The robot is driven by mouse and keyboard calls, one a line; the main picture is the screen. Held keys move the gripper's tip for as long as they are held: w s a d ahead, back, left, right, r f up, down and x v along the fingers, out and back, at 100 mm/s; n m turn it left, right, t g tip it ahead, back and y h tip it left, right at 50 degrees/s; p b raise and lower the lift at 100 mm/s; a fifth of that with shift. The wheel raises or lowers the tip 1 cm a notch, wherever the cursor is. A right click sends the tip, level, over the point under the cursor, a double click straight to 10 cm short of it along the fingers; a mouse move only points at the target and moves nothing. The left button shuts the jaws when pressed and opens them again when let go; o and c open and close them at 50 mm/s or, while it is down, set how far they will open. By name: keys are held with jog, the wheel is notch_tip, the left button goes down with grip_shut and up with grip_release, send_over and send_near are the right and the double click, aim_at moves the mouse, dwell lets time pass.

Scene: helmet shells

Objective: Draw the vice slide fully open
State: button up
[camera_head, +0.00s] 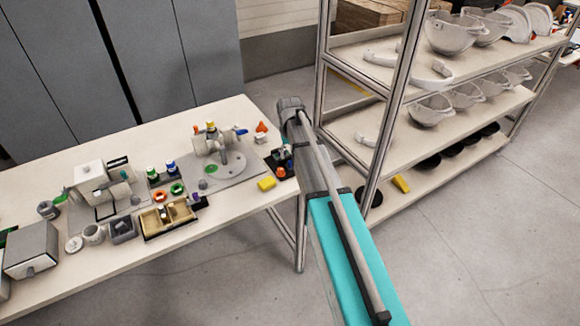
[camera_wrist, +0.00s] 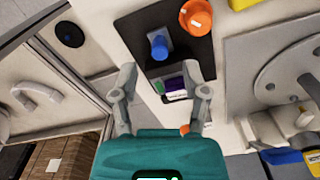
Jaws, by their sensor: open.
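My gripper (camera_wrist: 160,68) is open and empty, its two grey fingers spread over the near edge of a black panel (camera_wrist: 192,55). The panel carries a blue knob (camera_wrist: 159,46), an orange knob (camera_wrist: 196,17) and a small purple and green part (camera_wrist: 172,87). In the body view the panel shows at the table's right end, and my arm hides my gripper. I cannot pick out the vice slide for certain. A pale grey block (camera_wrist: 285,130) with jutting parts stands right of the gripper, and its type is unclear.
The white table (camera_head: 235,112) holds a round grey plate (camera_head: 226,167), a tan tray (camera_head: 168,219), a yellow block (camera_head: 266,184) and a grey box (camera_head: 31,250). A metal rack (camera_head: 395,110) with pale helmet shells (camera_head: 449,35) stands close right of my arm. Bare table lies along the back edge.

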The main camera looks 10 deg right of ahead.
aim_at(290, 161)
jog(key=shift+f+b, duration=1.8)
jog(key=shift+f, duration=0.3)
grip_shut()
